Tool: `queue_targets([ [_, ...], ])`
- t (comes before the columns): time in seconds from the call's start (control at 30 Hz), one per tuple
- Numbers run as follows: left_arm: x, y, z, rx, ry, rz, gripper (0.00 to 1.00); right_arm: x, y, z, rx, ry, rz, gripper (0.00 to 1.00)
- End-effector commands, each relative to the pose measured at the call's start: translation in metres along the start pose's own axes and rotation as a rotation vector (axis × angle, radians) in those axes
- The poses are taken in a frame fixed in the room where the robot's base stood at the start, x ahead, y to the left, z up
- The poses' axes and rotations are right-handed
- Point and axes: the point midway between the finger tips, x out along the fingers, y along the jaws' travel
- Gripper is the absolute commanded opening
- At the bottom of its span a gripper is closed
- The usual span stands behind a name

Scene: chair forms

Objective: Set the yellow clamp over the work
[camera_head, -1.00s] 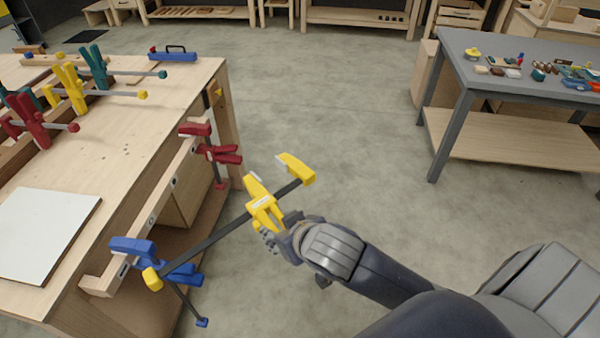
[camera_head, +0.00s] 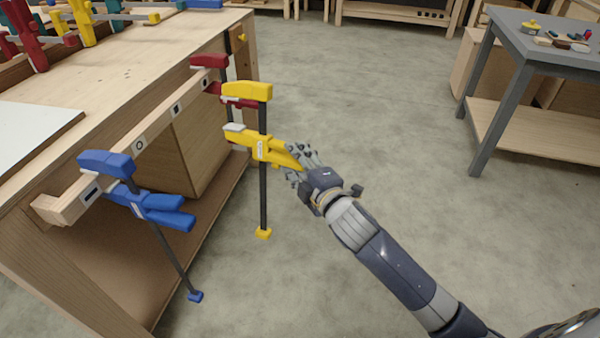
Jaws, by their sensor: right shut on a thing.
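The yellow clamp (camera_head: 262,150) hangs upright in the head view, its bar vertical and its fixed jaw at the top. My right gripper (camera_head: 300,160) is shut on its yellow sliding part from the right. The work is a pale wooden strip (camera_head: 157,128) along the workbench's front edge, marked with small dark and round signs. The clamp stands just right of the strip, between a blue clamp (camera_head: 107,163) and a red clamp (camera_head: 208,61) set on it. Its jaws appear apart from the strip, though depth is hard to judge. My left gripper is out of view.
The wooden workbench (camera_head: 130,72) fills the left, with a white board (camera_head: 35,130) and several more clamps on top. The yellow clamp partly covers the red one. A grey table (camera_head: 510,45) stands at the right. Open concrete floor lies between.

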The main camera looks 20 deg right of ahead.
Motion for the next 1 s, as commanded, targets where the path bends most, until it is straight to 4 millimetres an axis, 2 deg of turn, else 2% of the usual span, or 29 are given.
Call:
queue_targets([
  [0.03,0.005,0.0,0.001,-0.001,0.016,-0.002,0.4,0.015,-0.013,0.011,-0.034,0.02,0.039,0.09],
  [0.1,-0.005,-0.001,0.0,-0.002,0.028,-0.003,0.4,0.03,-0.013,0.018,-0.074,0.044,0.077,0.09],
  [0.3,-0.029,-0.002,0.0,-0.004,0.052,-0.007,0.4,0.054,-0.009,0.035,-0.143,0.075,0.145,0.09],
  [0.57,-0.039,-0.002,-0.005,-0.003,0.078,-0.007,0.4,0.061,-0.005,0.038,-0.159,0.082,0.163,0.09],
  [1.0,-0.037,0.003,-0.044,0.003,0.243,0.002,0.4,0.073,-0.007,0.025,-0.157,0.082,0.161,0.09],
])
